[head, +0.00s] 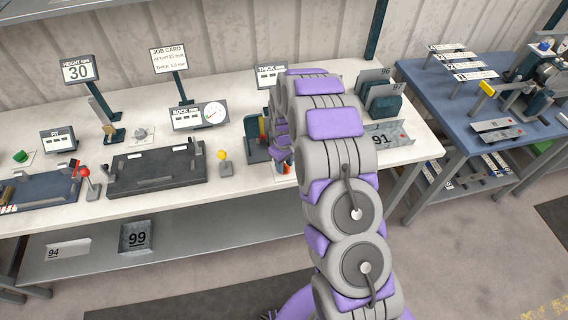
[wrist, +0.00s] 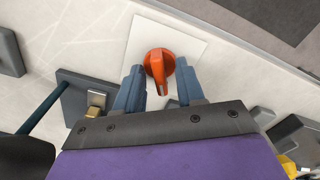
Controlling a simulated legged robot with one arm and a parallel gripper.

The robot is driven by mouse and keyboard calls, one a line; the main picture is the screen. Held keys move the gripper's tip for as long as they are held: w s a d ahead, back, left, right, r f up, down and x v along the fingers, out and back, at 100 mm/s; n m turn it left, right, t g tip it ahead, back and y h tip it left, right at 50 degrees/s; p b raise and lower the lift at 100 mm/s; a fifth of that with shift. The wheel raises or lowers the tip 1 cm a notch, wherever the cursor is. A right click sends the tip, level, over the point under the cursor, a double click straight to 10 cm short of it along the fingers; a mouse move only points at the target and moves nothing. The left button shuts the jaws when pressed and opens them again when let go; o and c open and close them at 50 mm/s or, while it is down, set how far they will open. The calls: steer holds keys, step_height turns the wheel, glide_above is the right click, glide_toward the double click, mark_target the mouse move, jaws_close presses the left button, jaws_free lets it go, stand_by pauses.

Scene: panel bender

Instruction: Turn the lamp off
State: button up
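An orange rotary knob (wrist: 158,62) sits on a white square plate (wrist: 195,45) in the wrist view. Its raised grip points down the picture, toward my gripper. My gripper (wrist: 160,78) is open, with one blue-grey finger on each side of the knob's grip. Gaps show between the grip and both fingers; I cannot tell whether either touches it lower down. In the head view my gripper (head: 284,165) is low over the bench, right of the middle, and mostly hidden by my arm. A bit of orange shows there. I cannot make out for certain which thing is the lamp.
Upright dark holders (head: 383,105) stand right of my arm. A blue table (head: 430,85) is farther right.

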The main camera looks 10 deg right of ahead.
step_height(320, 180, up, 17)
steer(key=p, duration=0.1)
stand_by(0.3)
stand_by(0.5)
